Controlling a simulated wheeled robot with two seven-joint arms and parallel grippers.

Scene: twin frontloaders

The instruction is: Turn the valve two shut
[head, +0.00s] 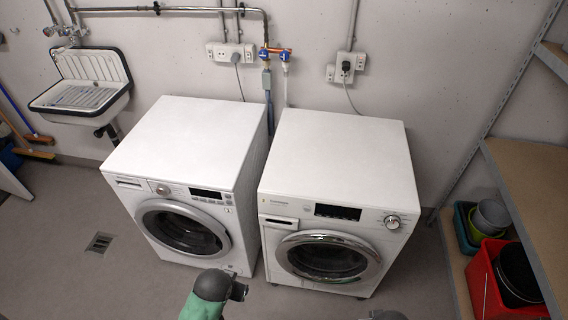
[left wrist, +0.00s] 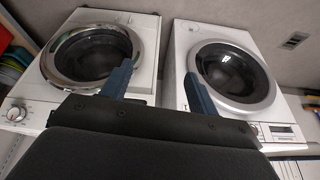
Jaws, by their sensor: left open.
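Two small blue valve handles sit side by side on the wall pipes above and behind the machines in the head view: a left one (head: 263,55) and a right one (head: 284,56), by a short copper pipe. I cannot tell from this view how far each is turned. In the left wrist view, my left gripper (left wrist: 155,80) has its two blue fingers spread wide, with nothing between them. The fingers point towards the machine fronts, far from the valves. The valves are not in the left wrist view. My right gripper is not visible.
Two white front-loading washers stand against the wall, a left one (head: 188,142) and a right one (head: 340,155). A sink (head: 84,82) hangs at left. A shelf (head: 530,180) and red bin (head: 490,285) stand at right. Sockets (head: 232,52) flank the pipes.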

